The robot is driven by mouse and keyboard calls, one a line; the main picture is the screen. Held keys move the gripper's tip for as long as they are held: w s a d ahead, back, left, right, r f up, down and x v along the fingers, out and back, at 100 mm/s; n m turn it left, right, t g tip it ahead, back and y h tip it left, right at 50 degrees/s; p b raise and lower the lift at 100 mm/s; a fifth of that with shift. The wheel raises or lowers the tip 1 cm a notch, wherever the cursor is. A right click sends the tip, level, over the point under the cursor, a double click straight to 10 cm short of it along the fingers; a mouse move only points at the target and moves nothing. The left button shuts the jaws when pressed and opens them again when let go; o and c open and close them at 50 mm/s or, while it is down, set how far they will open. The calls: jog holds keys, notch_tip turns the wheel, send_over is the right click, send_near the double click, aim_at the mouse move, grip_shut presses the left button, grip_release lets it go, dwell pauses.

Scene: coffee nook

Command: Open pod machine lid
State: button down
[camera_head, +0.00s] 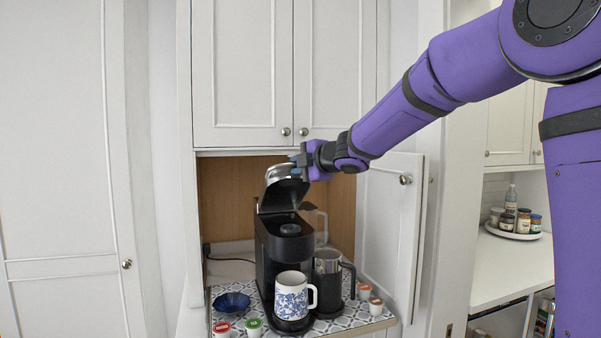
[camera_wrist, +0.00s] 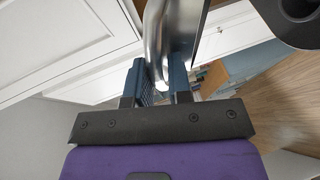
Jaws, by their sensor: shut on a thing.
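The black pod machine (camera_head: 270,260) stands on a patterned tray in the cabinet nook. Its silver-topped lid (camera_head: 284,190) is raised and tilted steeply up from the body. My gripper (camera_head: 300,163) is at the lid's upper edge. In the wrist view the silver lid edge (camera_wrist: 172,45) runs between the two blue fingers of my gripper (camera_wrist: 165,80), which is shut on it. The black pod holder area (camera_head: 289,229) shows below the raised lid. The fingertips are partly hidden in the head view.
A blue-patterned white mug (camera_head: 291,297) stands at the machine's front. A dark French press (camera_head: 328,280) stands to its right. A blue bowl (camera_head: 231,302) and several pods (camera_head: 253,327) lie on the tray (camera_head: 347,322). An open cabinet door (camera_head: 390,235) is close on the right; closed cabinets (camera_head: 286,65) are above.

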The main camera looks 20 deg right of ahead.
dwell(0.3)
jog(key=c, duration=1.1)
grip_release()
jog(key=shift+c, duration=0.2)
jog(key=v, duration=1.1)
jog(key=shift+r, duration=0.1)
